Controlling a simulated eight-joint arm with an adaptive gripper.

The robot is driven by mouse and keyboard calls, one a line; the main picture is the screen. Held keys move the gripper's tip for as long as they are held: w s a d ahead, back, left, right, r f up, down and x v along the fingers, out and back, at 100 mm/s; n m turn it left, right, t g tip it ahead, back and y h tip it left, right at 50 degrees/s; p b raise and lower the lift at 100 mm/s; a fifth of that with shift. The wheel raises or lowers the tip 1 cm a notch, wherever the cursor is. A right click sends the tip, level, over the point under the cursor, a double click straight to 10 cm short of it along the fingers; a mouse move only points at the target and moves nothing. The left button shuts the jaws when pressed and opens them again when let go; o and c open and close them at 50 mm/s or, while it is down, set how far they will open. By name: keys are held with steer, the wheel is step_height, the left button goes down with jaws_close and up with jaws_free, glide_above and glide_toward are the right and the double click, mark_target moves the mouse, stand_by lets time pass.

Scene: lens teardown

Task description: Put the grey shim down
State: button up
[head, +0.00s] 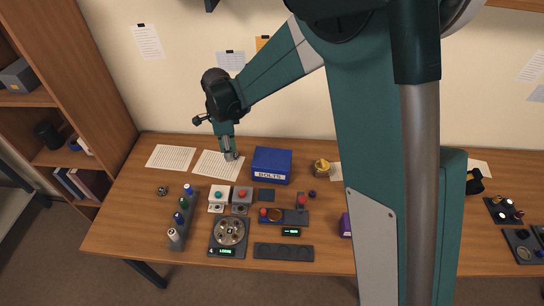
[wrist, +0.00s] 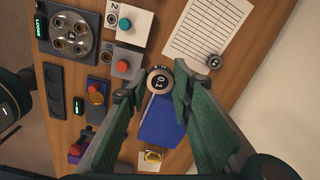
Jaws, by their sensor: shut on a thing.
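The shim is a small round disc (wrist: 160,80) with a grey rim and a dark face marked "0.1". It sits between the fingertips of my gripper (wrist: 159,82) in the wrist view, and the fingers are shut on it. In the head view my gripper (head: 231,157) points down over the back of the table, beside the blue box and above the right part of a paper sheet. The shim is too small to make out clearly there. The wrist view does not show how high it is above the table.
The blue BOLTS box (head: 271,166) stands just right of my gripper. A small dark round part (wrist: 214,61) lies by the lined paper (wrist: 207,32). The red-button block (head: 242,194) and teal-button block (head: 218,195) stand in front, with a round metal carousel (head: 229,232) nearer the front edge.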

step_height(320, 180, up, 3)
steer(key=p, duration=0.3)
glide_above(276, 163)
steer(key=shift+w, duration=0.1)
steer(key=shift+f, duration=0.1)
steer(key=shift+f, duration=2.8)
steer(key=shift+f, duration=0.1)
steer(key=shift+f, duration=2)
steer(key=shift+f+b, duration=0.2)
steer(key=shift+b, duration=0.2)
steer(key=o, duration=0.9)
steer(key=shift+r, duration=0.1)
